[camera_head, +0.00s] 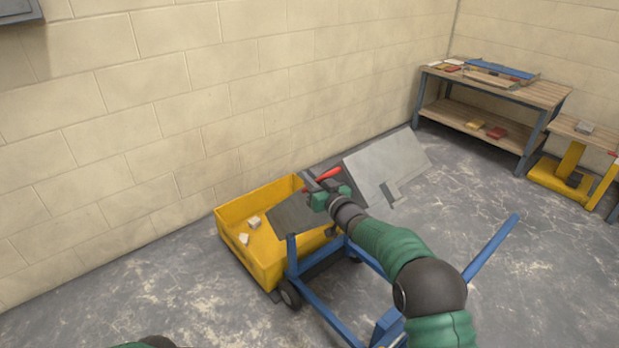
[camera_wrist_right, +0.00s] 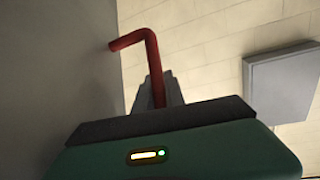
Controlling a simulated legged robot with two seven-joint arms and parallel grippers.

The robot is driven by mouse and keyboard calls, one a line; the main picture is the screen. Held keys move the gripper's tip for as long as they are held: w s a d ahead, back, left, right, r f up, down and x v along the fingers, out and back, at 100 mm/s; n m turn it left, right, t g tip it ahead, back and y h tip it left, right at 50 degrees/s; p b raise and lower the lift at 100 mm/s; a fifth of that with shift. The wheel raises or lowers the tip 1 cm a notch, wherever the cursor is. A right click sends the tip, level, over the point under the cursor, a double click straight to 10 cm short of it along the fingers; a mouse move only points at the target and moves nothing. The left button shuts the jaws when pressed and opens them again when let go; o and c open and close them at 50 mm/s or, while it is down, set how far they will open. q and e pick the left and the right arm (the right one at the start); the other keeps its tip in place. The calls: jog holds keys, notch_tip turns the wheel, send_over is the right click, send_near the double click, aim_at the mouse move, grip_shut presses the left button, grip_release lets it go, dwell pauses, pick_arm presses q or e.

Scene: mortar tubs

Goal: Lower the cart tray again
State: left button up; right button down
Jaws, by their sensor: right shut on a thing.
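The cart's grey metal tray (camera_head: 372,172) is tilted up on the blue cart frame (camera_head: 322,312), its left part leaning down over the yellow tub (camera_head: 262,255). My right gripper (camera_head: 318,181) is at the tray and shut on a red handle (camera_head: 329,175). In the right wrist view, the bent red handle (camera_wrist_right: 148,62) rises from between the fingers (camera_wrist_right: 160,92), beside a grey surface. My right arm hides part of the tray and cart. My left gripper is out of view.
The yellow tub stands by the block wall and holds a few pale lumps (camera_head: 254,222). A wooden workbench (camera_head: 500,88) with tools stands at the back right, near a yellow stand (camera_head: 558,183). The floor right of the cart is clear.

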dwell(0.8)
jog(key=s+d+f+t+y+b, duration=0.1)
jog(key=s+d+f+t+b, duration=0.2)
jog(key=s+d+f+b, duration=0.3)
jog(key=s+d+f+m+t+y+b, duration=0.1)
jog(key=s+d+f+t+b, duration=0.2)
jog(key=s+d+f+b, duration=0.3)
jog(key=s+f+b, duration=0.4)
jog(key=b, duration=0.5)
jog(key=shift+s+f+m+t+b, duration=0.15)
jog(key=shift+f+m+t+b, duration=0.15)
jog(key=shift+t, duration=0.1)
jog(key=shift+r, duration=0.1)
